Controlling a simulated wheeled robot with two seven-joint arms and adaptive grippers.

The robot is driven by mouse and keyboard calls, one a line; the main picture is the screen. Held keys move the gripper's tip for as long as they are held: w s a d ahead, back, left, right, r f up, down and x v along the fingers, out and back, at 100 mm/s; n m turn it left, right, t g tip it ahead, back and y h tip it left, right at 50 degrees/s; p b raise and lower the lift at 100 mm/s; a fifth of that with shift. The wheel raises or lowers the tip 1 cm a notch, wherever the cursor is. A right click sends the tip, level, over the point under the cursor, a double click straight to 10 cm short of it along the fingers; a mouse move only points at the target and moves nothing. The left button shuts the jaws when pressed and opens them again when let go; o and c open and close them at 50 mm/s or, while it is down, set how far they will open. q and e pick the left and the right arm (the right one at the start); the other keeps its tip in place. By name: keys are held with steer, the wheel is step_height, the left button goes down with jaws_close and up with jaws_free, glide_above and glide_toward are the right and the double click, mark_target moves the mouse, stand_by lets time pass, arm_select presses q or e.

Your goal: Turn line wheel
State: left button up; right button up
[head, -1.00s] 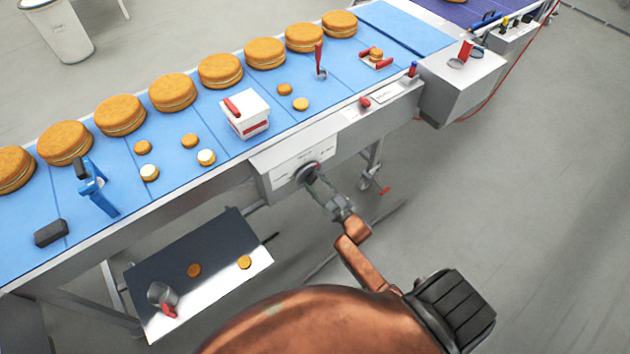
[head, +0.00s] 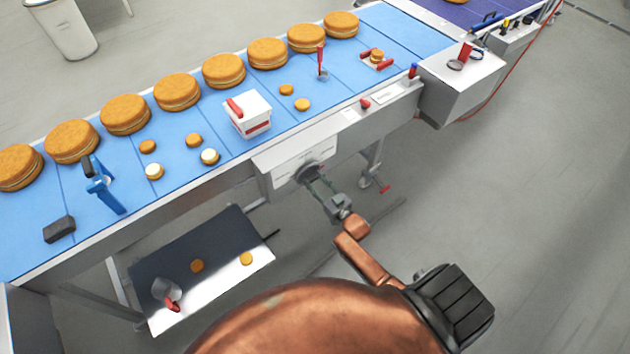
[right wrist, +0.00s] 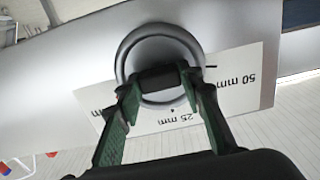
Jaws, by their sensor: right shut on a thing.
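The line wheel (head: 310,174) is a round grey dial on the white scale plate at the near side of the conveyor. In the right wrist view it shows as a metal ring (right wrist: 124,62) with a dark grip piece across its lower part. My right gripper (head: 316,183) reaches it from below. In the right wrist view its green fingers (right wrist: 160,84) are on both sides of the dark grip piece, shut on it. The scale plate (right wrist: 240,84) reads 25 mm and 50 mm, upside down there. My left gripper is not in view.
The blue conveyor (head: 225,165) carries a row of large filled rounds (head: 177,92), small rounds, a white box (head: 247,116) and a blue tool (head: 103,187). A tray (head: 205,240) sits below the belt. The grey floor at the right is open.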

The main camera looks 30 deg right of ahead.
steer(key=shift+f, duration=0.15)
steer(key=o, duration=1.2)
steer(key=shift+c, duration=0.2)
steer(key=s, duration=1.2)
steer(key=shift+d, duration=0.45)
